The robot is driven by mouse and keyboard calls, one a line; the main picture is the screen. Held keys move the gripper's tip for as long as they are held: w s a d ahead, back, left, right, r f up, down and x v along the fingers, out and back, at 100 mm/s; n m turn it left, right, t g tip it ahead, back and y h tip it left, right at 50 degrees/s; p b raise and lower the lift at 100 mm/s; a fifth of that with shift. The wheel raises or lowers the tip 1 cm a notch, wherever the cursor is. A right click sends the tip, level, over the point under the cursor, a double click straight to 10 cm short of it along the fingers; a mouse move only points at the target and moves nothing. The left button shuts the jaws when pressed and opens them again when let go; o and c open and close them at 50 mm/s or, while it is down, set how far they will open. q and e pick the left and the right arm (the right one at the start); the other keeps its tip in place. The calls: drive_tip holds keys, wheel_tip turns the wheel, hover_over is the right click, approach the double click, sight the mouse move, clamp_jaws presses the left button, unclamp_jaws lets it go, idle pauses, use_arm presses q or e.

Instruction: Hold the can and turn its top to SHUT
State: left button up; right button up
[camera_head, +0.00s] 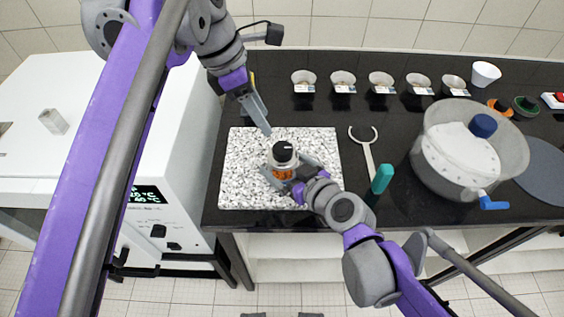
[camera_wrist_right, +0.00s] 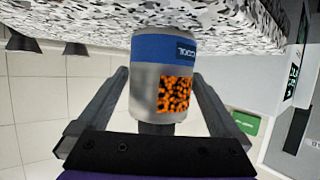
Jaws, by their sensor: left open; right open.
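The can (camera_head: 284,158) stands on the speckled board and has a dark round top (camera_head: 283,150) with a small light mark. I cannot read the mark. In the right wrist view the can (camera_wrist_right: 146,80) appears upside down, with a blue lettered band and an orange speckled window. My right gripper (camera_head: 289,174) is open, with one finger on each side of the can; gaps show between the fingers and its wall in the wrist view (camera_wrist_right: 160,88). My left gripper (camera_head: 262,130) is open, above and to the left of the can's top, apart from it.
The speckled board (camera_head: 237,175) lies on the black counter. Several small cups (camera_head: 343,80) stand along the back. A white machine (camera_head: 175,150) stands left.

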drive_tip(key=shift+w+a+f, duration=0.2)
drive_tip(key=shift+w+a, duration=0.05)
drive_tip(key=shift+w, duration=0.05)
